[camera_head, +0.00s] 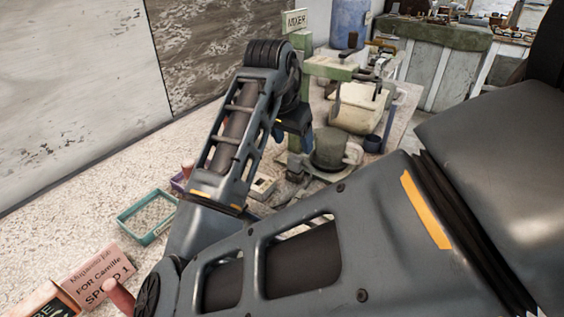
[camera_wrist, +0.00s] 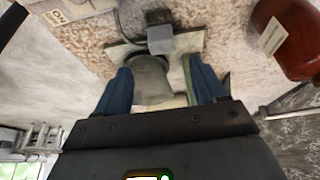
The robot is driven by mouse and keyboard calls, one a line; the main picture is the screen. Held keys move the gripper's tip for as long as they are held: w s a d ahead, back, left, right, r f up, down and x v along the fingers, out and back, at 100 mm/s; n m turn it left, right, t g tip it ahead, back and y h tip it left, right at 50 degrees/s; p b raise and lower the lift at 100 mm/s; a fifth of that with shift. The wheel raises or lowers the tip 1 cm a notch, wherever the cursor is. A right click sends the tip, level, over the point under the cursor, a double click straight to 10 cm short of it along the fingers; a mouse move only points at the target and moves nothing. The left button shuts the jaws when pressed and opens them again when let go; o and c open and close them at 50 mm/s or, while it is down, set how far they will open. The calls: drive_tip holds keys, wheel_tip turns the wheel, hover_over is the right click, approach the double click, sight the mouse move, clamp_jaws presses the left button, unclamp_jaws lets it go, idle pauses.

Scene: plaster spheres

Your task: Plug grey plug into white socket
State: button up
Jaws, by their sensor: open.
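In the wrist view a small grey block with a cable, likely the grey plug (camera_wrist: 160,40), lies just beyond my fingertips. My gripper (camera_wrist: 160,76) is open, with its blue fingers apart on either side of a grey-green mixer part (camera_wrist: 152,82); I see nothing held. A pale object at the top edge of the wrist view (camera_wrist: 82,8) may be the white socket. In the head view a small whitish box (camera_head: 262,187) beside the mixer base may be the same socket. The plug is not clear in the head view, where my arm covers much.
The green mixer (camera_head: 330,68) with its bowl (camera_head: 330,150) stands close to my gripper. A teal basket (camera_head: 150,217) and a pink sign (camera_head: 97,277) sit on the speckled counter at left. A red-brown bottle (camera_wrist: 290,35) is at the wrist view's right. A wall closes the back.

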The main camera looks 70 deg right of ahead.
sight(295, 157)
drive_tip(key=shift+w+p+x, duration=0.1)
drive_tip(key=shift+p+x, duration=0.05)
drive_tip(key=shift+x, duration=1.75)
drive_tip(key=shift+w+p+x, duration=0.15)
drive_tip(key=shift+x, duration=1.8)
drive_tip(key=shift+a+f, duration=0.1)
drive_tip(key=shift+a, duration=0.1)
drive_tip(key=shift+c, duration=0.3)
drive_tip(key=c, duration=1)
